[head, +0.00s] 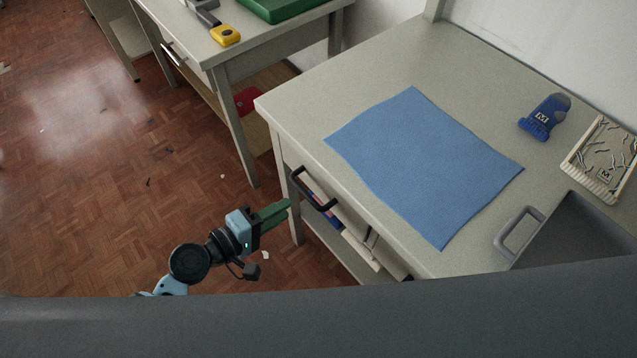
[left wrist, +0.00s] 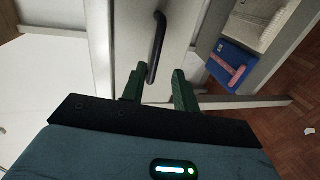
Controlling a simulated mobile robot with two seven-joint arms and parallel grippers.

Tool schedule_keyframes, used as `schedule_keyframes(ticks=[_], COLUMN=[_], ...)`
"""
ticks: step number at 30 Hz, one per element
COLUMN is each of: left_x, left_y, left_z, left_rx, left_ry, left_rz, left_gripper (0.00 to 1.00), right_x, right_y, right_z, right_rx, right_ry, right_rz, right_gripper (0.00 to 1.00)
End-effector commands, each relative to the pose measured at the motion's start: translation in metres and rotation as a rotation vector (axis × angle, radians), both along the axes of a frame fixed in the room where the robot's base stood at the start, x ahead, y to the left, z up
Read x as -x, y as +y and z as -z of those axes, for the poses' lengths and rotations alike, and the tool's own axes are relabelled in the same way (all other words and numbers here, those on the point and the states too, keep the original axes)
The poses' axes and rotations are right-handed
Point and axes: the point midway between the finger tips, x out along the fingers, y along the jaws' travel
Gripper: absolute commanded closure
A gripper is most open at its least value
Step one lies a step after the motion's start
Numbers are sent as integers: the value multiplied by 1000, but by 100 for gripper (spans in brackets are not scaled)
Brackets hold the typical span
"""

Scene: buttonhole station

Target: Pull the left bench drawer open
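The left bench drawer shows its dark bar handle (head: 315,190) under the front edge of the pale bench (head: 450,70). The bench top hides most of the drawer front in the head view. In the left wrist view, the pale drawer front (left wrist: 128,35) faces me with its handle (left wrist: 155,47). My left gripper (head: 289,204) has green fingers pointing at the bench. Its fingers (left wrist: 159,72) are open, and the handle's lower end appears between them in that view. In the head view the fingertips look short of the handle. I cannot tell whether they touch. My right gripper is not in view.
A blue cloth (head: 425,165) lies on the bench, with a blue tool (head: 545,117), a white patterned block (head: 603,160) and a dark grey handled container (head: 575,230) to its right. A shelf below holds items. Another table (head: 270,45) stands behind.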

Motion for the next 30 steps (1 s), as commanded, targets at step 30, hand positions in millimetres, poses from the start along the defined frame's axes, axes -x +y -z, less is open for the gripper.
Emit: schedule_keyframes(ticks=[30], left_x=[-48], left_y=[-63], left_z=[12], left_rx=[19], left_ry=[5], left_rz=[4], left_gripper=[70], right_x=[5], right_y=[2], right_z=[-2], right_rx=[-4], right_ry=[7], right_rz=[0], right_gripper=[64])
